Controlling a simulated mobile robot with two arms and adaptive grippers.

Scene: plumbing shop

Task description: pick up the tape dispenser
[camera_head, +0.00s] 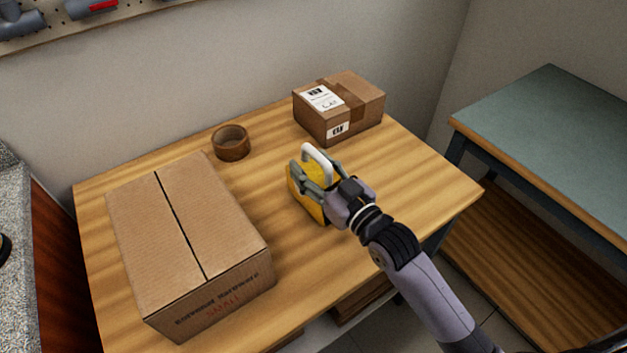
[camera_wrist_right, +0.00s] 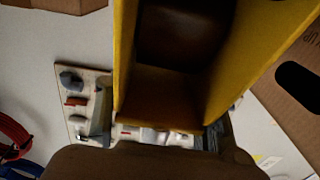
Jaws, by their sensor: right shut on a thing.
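The tape dispenser is a yellow body (camera_head: 305,200) with a white curved part on top, near the middle of the wooden table in the head view. My right gripper (camera_head: 318,178) is shut on it, with its fingers around the upper part. The gripper hides part of the dispenser. In the right wrist view the yellow dispenser (camera_wrist_right: 245,60) fills the upper middle, very close, with a dark brown inside. I cannot tell whether it touches the table. My left gripper is not in view.
A large closed cardboard box (camera_head: 185,230) stands at the table's left. A brown tape roll (camera_head: 231,143) and a smaller labelled box (camera_head: 340,107) are at the back. The wooden table (camera_head: 420,185) is clear at right. A grey-green bench (camera_head: 555,135) stands further right.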

